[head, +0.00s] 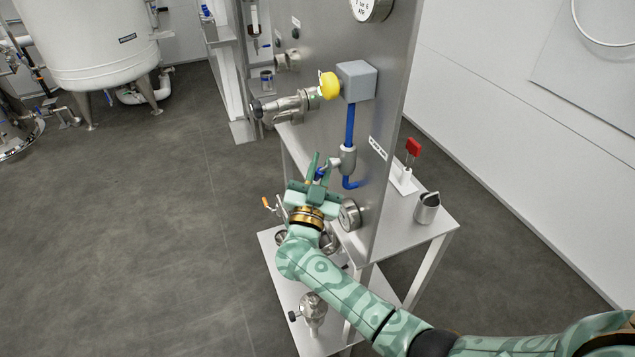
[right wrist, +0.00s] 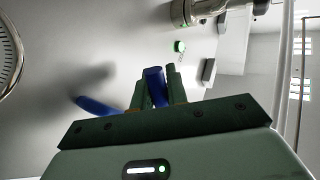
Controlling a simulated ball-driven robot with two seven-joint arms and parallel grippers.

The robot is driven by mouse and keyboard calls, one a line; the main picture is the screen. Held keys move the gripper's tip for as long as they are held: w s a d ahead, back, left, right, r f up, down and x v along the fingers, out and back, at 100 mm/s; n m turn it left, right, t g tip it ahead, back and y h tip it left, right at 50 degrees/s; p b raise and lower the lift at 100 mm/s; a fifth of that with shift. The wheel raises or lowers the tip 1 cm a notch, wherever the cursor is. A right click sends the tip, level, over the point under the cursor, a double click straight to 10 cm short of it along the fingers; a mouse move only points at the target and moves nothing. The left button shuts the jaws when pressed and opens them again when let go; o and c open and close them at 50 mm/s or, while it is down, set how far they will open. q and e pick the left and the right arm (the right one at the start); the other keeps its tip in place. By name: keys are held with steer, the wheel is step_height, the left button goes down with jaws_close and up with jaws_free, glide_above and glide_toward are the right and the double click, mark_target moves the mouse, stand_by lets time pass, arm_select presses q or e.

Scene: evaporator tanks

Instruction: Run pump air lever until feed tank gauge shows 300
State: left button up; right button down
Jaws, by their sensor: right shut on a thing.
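My right gripper (head: 316,172) is at the front of the steel panel. In the right wrist view its two fingers (right wrist: 158,88) are closed around a blue lever handle (right wrist: 154,82). This handle belongs to the small grey valve (head: 347,160) on the blue air line (head: 349,122). A round gauge (head: 350,215) sits low on the panel beside my wrist; its reading is too small to make out. Another gauge (head: 371,8) is cut off by the top edge of the head view. I cannot tell which is the feed tank gauge. My left gripper is not in view.
A yellow knob (head: 329,86) and grey box (head: 357,81) sit above the lever. A steel valve with a black knob (head: 257,108) sticks out to the left. A red-handled item (head: 413,147) and metal cup (head: 427,208) stand on the side table.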

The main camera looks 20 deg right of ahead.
steer(key=m+h+b, duration=0.1)
steer(key=b, duration=0.1)
steer(key=w+r+m+h+b, duration=0.1)
steer(key=m+h+b, duration=0.1)
steer(key=shift+r+m+t+b, duration=0.1)
steer(key=shift+m+t+b, duration=0.2)
steer(key=shift+b, duration=0.05)
steer(key=c, duration=1.4)
jaws_free()
steer(key=shift+w+r+h, duration=0.1)
steer(key=shift+h, duration=0.3)
